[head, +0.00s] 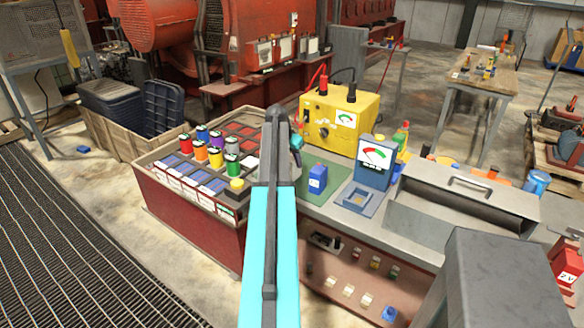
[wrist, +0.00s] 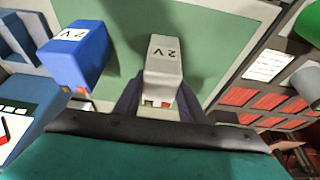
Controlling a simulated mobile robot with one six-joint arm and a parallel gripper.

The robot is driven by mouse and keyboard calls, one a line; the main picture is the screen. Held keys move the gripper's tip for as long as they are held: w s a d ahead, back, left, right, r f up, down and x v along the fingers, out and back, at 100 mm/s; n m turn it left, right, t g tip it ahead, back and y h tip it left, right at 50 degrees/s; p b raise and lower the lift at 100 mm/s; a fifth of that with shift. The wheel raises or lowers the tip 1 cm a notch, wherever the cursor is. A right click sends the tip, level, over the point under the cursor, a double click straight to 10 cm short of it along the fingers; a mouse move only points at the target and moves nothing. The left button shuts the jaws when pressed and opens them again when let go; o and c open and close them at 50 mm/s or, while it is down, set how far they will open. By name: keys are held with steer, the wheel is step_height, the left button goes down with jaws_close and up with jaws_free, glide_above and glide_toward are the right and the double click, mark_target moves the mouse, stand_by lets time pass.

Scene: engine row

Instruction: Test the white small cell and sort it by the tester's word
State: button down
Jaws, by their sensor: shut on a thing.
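In the wrist view my gripper (wrist: 158,104) is shut on a white small cell (wrist: 163,66) marked "2 V". The cell is over the green mat (wrist: 120,12); I cannot tell whether it touches the mat. In the head view my arm hides the white cell and most of my gripper. A blue cell (head: 317,179), also marked "2 V", stands on the mat beside it and shows in the wrist view (wrist: 76,52). The blue tester (head: 373,172) with a dial stands to the right, its open square socket (head: 357,198) in front.
A rack of coloured cylinders (head: 215,158) and red-floored compartments (head: 238,131) lies left of my arm. A yellow box with a dial and leads (head: 340,115) stands behind the mat. A grey metal box (head: 470,205) is right of the tester.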

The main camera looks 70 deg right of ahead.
steer(key=shift+r, duration=0.2)
steer(key=shift+d+r+b, duration=0.1)
steer(key=shift+r+b, duration=0.65)
steer(key=shift+r, duration=0.9)
steer(key=shift+s+a, duration=0.45)
steer(key=shift+a, duration=0.3)
steer(key=s+a+b, duration=0.1)
steer(key=s+a, duration=0.2)
steer(key=a, duration=0.3)
steer(key=s+a+r+b, duration=0.1)
steer(key=s+a+b, duration=0.1)
steer(key=s+a, duration=0.2)
steer(key=shift+a+r, duration=0.2)
steer(key=shift+a, duration=1)
steer(key=shift+s, duration=0.1)
